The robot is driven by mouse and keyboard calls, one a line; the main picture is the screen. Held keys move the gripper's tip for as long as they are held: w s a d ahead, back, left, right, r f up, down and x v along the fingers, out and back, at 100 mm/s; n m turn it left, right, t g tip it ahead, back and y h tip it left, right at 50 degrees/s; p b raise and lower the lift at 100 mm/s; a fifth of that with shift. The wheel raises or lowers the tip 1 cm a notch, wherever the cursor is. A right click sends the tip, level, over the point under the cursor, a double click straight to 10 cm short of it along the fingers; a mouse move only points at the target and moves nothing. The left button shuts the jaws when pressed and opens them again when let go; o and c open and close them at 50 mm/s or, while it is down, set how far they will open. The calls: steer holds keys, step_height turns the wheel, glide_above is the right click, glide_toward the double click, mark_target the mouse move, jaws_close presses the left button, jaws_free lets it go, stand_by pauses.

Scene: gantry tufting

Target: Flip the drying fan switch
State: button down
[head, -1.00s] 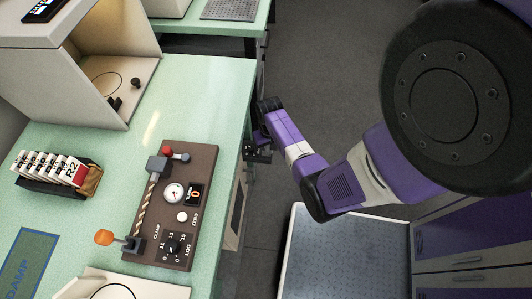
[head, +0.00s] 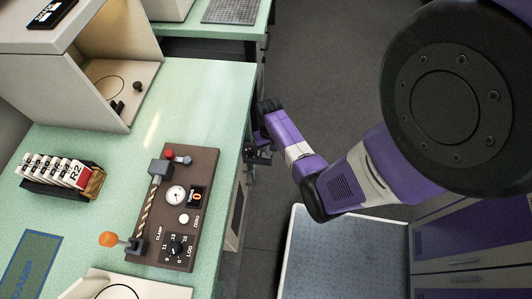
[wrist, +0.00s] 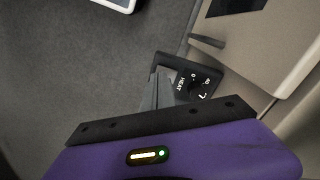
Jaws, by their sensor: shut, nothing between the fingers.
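A small black control box (wrist: 200,83) marked HEAT, with a round dial, shows in the wrist view beside a beige panel. No switch labelled as a fan switch can be read in either view. My gripper (wrist: 163,88) is shut and empty, its grey fingers against or in front of the box's left part; I cannot tell whether they touch it. In the head view my gripper (head: 258,155) is low beside the right edge of the green bench (head: 215,85), and its fingertips are hard to make out there.
A brown console (head: 205,165) with a gauge, dial and levers lies on the bench near its edge. A rack of labelled tags (head: 95,185) and a beige booth (head: 85,105) stand to the left. A short grey bar (wrist: 206,41) juts out above the box.

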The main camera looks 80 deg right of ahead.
step_height(320, 180, up, 5)
steer(key=p, duration=0.4)
steer(key=shift+r+p, duration=0.1)
steer(key=shift+p, duration=0.25)
stand_by(0.3)
steer(key=shift+a, duration=0.4)
steer(key=a+r+n+t+h, duration=0.2)
steer(key=a+n+t, duration=0.1)
steer(key=a, duration=0.5)
steer(key=a+r+n+t+h, duration=0.2)
steer(key=a+r+t, duration=0.1)
steer(key=a, duration=0.6)
steer(key=s+a+r+n+t+y, duration=0.1)
steer(key=a+r+n+t, duration=0.1)
steer(key=r, duration=0.9)
steer(key=s+a+r+n+t+y, duration=0.1)
steer(key=s+a+r+n+t, duration=0.1)
steer(key=a+r+t, duration=0.2)
steer(key=s+a+r+n+t+y, duration=0.2)
steer(key=a+r, duration=0.6)
steer(key=r, duration=1.1)
steer(key=shift+s+t, duration=0.2)
steer(key=shift+t, duration=0.2)
steer(key=shift+a, duration=0.1)
